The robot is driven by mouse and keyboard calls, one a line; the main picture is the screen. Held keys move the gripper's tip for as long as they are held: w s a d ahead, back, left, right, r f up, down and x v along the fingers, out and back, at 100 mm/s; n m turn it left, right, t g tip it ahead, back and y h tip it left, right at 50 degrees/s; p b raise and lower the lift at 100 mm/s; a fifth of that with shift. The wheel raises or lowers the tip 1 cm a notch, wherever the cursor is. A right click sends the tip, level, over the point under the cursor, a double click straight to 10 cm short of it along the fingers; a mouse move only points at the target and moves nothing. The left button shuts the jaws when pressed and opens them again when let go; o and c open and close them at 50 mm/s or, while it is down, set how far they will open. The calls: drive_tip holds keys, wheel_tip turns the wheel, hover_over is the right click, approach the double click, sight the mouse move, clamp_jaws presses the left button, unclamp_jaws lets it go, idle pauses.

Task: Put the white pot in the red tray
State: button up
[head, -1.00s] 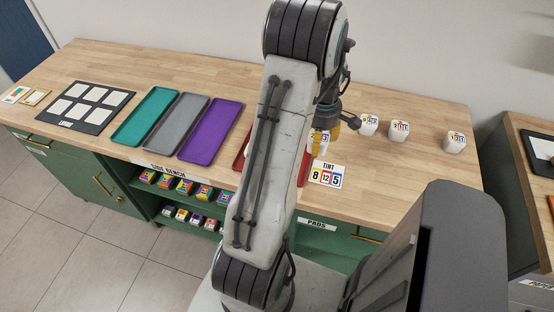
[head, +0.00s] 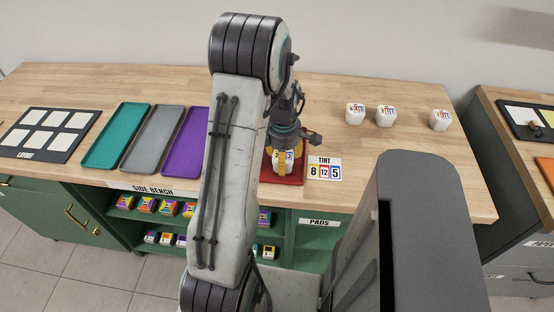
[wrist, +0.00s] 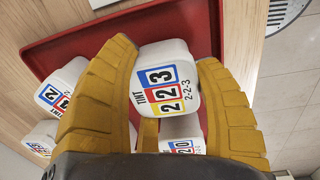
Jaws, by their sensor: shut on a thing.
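The white pot (wrist: 165,75), a rounded block labelled TINT 2 2 3, sits between the two yellow fingers of my gripper (wrist: 160,92), which is shut on it. In the head view the gripper (head: 283,158) and pot are over the red tray (head: 291,181), partly hidden by my arm. The tray's red floor and rim (wrist: 95,38) show behind the pot in the wrist view. I cannot tell whether the pot touches the tray. Another white labelled pot (wrist: 183,146) shows partly below it in the wrist view.
Three white pots (head: 355,113) (head: 386,116) (head: 440,120) stand at the back right. A TINT card (head: 324,168) lies right of the tray. Purple (head: 184,150), grey (head: 152,140) and teal (head: 116,137) trays lie to the left. Bare wood lies right of the card.

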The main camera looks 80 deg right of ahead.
drive_tip(key=shift+s, duration=0.15)
drive_tip(key=shift+f, duration=0.1)
drive_tip(key=shift+f, duration=0.15)
drive_tip(key=o, duration=1.3)
